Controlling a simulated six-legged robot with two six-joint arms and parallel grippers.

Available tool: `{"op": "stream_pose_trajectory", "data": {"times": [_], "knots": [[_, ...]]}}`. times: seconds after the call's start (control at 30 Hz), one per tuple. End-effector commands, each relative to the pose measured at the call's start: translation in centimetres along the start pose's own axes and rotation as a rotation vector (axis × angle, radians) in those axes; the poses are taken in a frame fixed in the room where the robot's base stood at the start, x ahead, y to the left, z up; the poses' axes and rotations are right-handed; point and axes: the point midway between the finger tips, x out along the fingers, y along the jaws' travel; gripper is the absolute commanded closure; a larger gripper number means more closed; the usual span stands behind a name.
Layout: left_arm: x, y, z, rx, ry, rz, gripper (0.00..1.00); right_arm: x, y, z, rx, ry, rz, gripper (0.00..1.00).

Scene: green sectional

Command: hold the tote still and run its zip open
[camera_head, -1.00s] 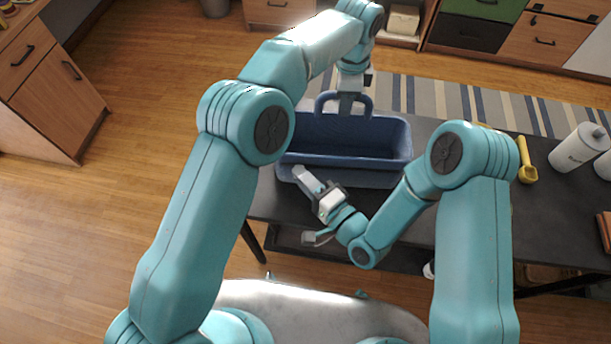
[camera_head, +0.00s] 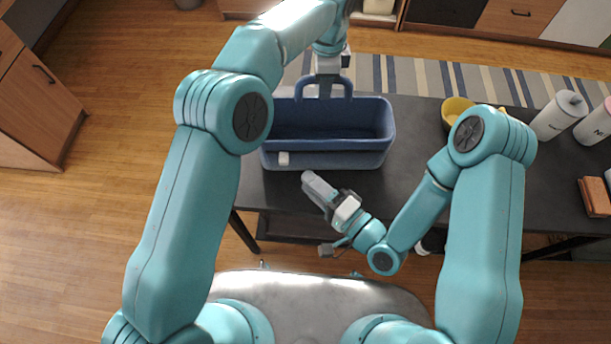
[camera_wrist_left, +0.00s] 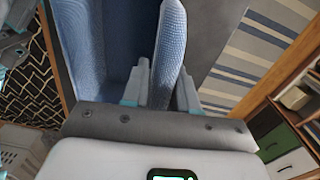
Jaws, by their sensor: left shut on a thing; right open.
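The blue tote (camera_head: 330,160) stands upright on the dark table, its top open toward me. A small white tab (camera_head: 283,158), probably the zip pull, sits at the left end of its near side. My left gripper (camera_head: 326,88) is at the far side, by the raised handle (camera_head: 349,86). In the left wrist view its fingers (camera_wrist_left: 163,88) straddle a blue fabric band (camera_wrist_left: 171,45), likely that handle, and are shut on it. My right gripper (camera_head: 313,183) is open and empty, just in front of the near side, right of the tab and apart from it.
My right forearm covers part of the table. A striped rug (camera_head: 400,72) lies beyond it. The table's near left is clear.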

Motion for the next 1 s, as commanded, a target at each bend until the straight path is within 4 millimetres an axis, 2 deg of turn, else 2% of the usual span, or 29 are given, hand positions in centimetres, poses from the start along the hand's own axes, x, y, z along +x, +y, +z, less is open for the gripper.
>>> {"op": "stream_pose_trajectory", "data": {"times": [0.27, 0.3, 0.37, 0.63, 0.73, 1.0], "knots": [[-0.1, 0.0, 0.0, 0.0, 0.0, -0.001, 1.0, 0.0, 0.0, 0.0, 0.0, 0.0, 0.0, 0.57], [-0.1, 0.0, 0.0, 0.0, 0.0, -0.001, 0.62, 0.0, 0.0, 0.0, 0.0, 0.0, 0.0, 0.57], [-0.1, 0.0, 0.0, 0.0, 0.0, -0.001, 0.43, 0.0, 0.0, 0.0, 0.0, 0.0, 0.0, 0.57], [-0.1, 0.0, 0.0, 0.0, 0.0, -0.001, 0.42, 0.0, 0.0, 0.0, 0.0, 0.0, 0.0, 0.57], [-0.7, -0.1, 0.0, 0.0, 0.001, -0.003, 0.42, 0.0, 0.0, 0.0, 0.0, 0.0, 0.0, 0.57], [-5.5, 0.0, -0.1, -0.001, 0.002, -0.005, 0.42, 0.0, 0.0, 0.0, 0.0, 0.0, 0.0, 0.57]]}}
